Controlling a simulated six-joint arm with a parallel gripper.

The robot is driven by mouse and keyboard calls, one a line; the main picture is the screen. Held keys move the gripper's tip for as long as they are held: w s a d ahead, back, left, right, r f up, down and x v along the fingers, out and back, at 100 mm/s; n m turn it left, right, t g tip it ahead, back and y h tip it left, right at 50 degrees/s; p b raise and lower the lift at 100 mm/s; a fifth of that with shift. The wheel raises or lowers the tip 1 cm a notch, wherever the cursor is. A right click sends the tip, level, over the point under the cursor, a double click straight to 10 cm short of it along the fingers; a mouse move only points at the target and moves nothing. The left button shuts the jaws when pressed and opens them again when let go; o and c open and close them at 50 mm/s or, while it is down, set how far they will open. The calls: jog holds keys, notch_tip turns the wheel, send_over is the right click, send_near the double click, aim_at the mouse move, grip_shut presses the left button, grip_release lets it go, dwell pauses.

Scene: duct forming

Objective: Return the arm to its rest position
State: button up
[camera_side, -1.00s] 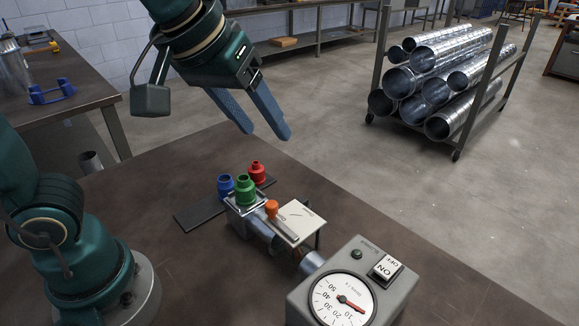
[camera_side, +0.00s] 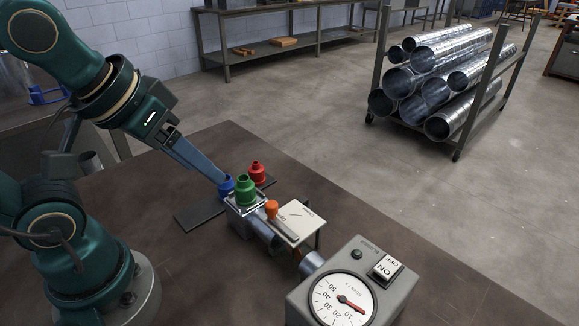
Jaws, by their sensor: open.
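My gripper (camera_side: 217,177) is at the left centre, its blue fingers pointing down and to the right. From this side the fingers line up one behind the other, and nothing shows held between them. The tips appear close to the blue fitting (camera_side: 226,190) on the bench; I cannot tell whether they touch it. A green fitting (camera_side: 245,191) stands upright on a metal block just right of the blue one. A red fitting (camera_side: 257,172) stands behind them on a dark strip (camera_side: 197,217).
A small metal fixture with an orange knob (camera_side: 271,208) and a pale plate (camera_side: 299,221) stands right of the fittings. A grey control box (camera_side: 351,285) with a dial and ON/OFF switch is at the front. Bare bench (camera_side: 180,277) lies around; a pipe rack (camera_side: 465,120) stands behind.

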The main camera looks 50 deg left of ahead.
jog(key=shift+s+d+f+m, duration=0.15)
jog(key=shift+s+f+m, duration=0.2)
jog(key=shift+f+m, duration=0.2)
jog(key=shift+s+d+f+m, duration=0.15)
jog(key=shift+s+f+m, duration=0.15)
jog(key=shift+f+m, duration=0.25)
